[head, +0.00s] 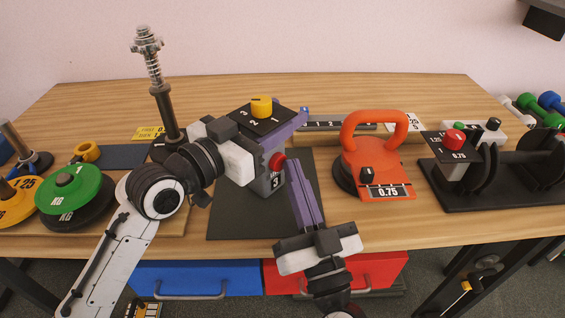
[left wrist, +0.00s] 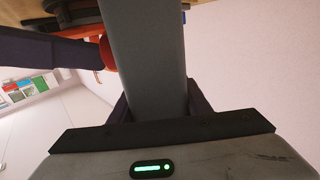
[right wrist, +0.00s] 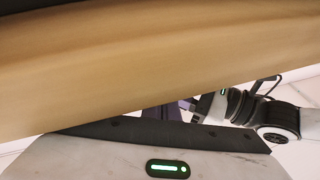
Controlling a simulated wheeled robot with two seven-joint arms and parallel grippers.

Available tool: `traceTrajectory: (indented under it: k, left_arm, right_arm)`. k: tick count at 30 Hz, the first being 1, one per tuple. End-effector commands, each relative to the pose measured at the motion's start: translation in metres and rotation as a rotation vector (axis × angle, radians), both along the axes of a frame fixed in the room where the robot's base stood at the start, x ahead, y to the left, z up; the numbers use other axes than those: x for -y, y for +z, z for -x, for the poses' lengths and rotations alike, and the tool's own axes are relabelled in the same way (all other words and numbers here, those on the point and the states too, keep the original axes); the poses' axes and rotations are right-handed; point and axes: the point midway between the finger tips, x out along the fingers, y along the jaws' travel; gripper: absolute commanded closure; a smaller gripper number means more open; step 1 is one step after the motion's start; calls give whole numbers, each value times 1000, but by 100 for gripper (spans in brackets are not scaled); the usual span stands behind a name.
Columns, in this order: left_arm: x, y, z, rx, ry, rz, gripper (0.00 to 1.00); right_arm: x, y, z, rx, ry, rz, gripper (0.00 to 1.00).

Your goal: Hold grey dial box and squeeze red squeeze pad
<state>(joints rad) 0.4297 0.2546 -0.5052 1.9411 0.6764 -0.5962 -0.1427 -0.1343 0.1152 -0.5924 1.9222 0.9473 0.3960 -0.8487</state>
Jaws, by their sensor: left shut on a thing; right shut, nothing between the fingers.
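The grey dial box (head: 266,186) stands upright on a dark mat (head: 232,222), with a black dial plate and yellow knob (head: 261,106) on top and a "3" low on its front. My left gripper (head: 290,124) is shut on the upper part of the grey dial box, below the dial plate. In the left wrist view the grey body (left wrist: 148,60) runs between its fingers. The red squeeze pad (head: 277,162) is on the box's side and partly shows in the left wrist view (left wrist: 107,52). My right gripper (head: 293,164) is shut and empty, its fingertips close beside the red pad; contact is unclear.
An orange kettlebell-like weight (head: 372,158) stands right of the box. A black rack (head: 486,186) with a red knob is farther right. The table's front edge (right wrist: 150,75) fills much of the right wrist view.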

Motion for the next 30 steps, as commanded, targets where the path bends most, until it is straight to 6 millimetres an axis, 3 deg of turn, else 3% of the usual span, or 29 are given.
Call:
traceTrajectory:
  k: [1, 30]
  left_arm:
    - [0, 1, 0, 2, -1, 2, 100]
    - [1, 4, 2, 6, -4, 9, 100]
  right_arm:
    - [-8, 1, 1, -6, 8, -20, 100]
    - [-15, 1, -7, -8, 16, -27, 100]
